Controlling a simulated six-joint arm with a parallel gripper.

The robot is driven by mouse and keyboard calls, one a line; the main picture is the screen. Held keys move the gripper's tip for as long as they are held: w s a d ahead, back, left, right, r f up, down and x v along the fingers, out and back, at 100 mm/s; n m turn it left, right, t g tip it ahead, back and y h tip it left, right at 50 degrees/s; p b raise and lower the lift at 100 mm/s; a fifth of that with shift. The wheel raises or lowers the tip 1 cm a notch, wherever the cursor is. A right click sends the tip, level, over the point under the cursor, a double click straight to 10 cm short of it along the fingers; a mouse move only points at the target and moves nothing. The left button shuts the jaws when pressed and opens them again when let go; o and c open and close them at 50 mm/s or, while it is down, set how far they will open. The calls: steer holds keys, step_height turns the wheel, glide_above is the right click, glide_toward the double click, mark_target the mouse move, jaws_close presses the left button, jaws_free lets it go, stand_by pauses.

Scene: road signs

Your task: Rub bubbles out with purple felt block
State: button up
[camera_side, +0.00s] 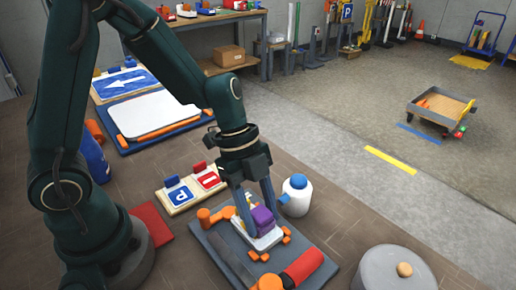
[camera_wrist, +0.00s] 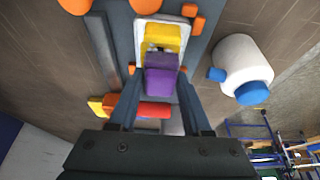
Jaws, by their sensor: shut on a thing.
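The purple felt block (camera_side: 262,217) is between the fingers of my gripper (camera_side: 261,222), low over a small white sign plate (camera_side: 265,242). In the wrist view the purple block (camera_wrist: 160,78) sits between both fingertips, and my gripper (camera_wrist: 160,90) is shut on it. The block hides part of the white plate (camera_wrist: 142,42). A yellow piece (camera_wrist: 163,38) shows just beyond the block on the plate. I cannot make out individual bubbles. Whether the block presses on the plate is hard to tell.
The plate lies on a blue-grey board (camera_side: 215,240) with orange clamps and a red roller (camera_side: 303,266). A white bottle with a blue cap (camera_side: 297,197) stands close on the right. A grey round lidded pot (camera_side: 395,275) is at front right. Small sign plates (camera_side: 190,190) lie behind left.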

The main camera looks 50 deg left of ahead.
steer(key=shift+s, duration=0.5)
steer(key=shift+w, duration=0.2)
steer(key=shift+r, duration=2.55)
